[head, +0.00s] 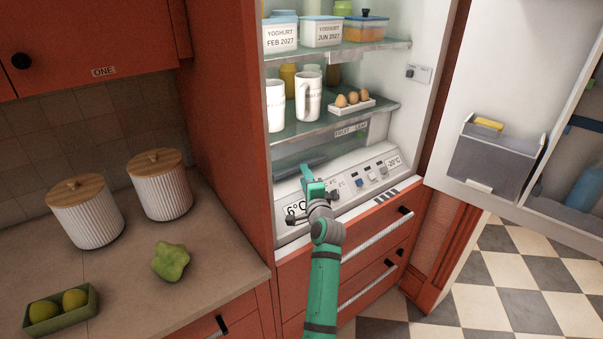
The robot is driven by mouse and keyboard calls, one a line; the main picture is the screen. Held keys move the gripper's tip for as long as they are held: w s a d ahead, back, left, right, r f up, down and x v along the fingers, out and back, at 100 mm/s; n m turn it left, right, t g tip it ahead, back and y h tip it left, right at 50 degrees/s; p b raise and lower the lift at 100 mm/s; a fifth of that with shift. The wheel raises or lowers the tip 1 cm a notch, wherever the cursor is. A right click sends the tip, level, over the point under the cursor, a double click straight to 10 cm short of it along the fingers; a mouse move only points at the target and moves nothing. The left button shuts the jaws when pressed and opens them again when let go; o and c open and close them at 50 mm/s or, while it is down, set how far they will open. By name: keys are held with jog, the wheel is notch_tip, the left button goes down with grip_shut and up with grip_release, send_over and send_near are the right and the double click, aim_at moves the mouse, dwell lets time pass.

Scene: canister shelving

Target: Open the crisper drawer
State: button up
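The refrigerator stands open at the centre of the head view. Below its lower glass shelf is the crisper drawer (335,149), with a pale, partly see-through front and a "FRUIT LEAF" label (351,131). It looks shut. A dark bar (300,168), perhaps its handle, shows low at its left. My green gripper (313,182) is in front of the control panel, just below and right of that bar. I cannot tell whether it touches the bar or whether the fingers are apart. My gripper and wrist hide part of the panel.
The control panel (377,168) projects below the drawer, above red drawers (370,245). The open fridge door with a grey bin (494,158) stands at right. A counter (215,257) with canisters (160,190) is at left. Mugs (309,97) and eggs (352,100) are on the shelf above.

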jog(key=shift+a+x, duration=0.15)
jog(key=shift+x, duration=0.75)
jog(key=shift+a+x, duration=0.15)
jog(key=shift+x, duration=0.75)
jog(key=shift+c, duration=0.3)
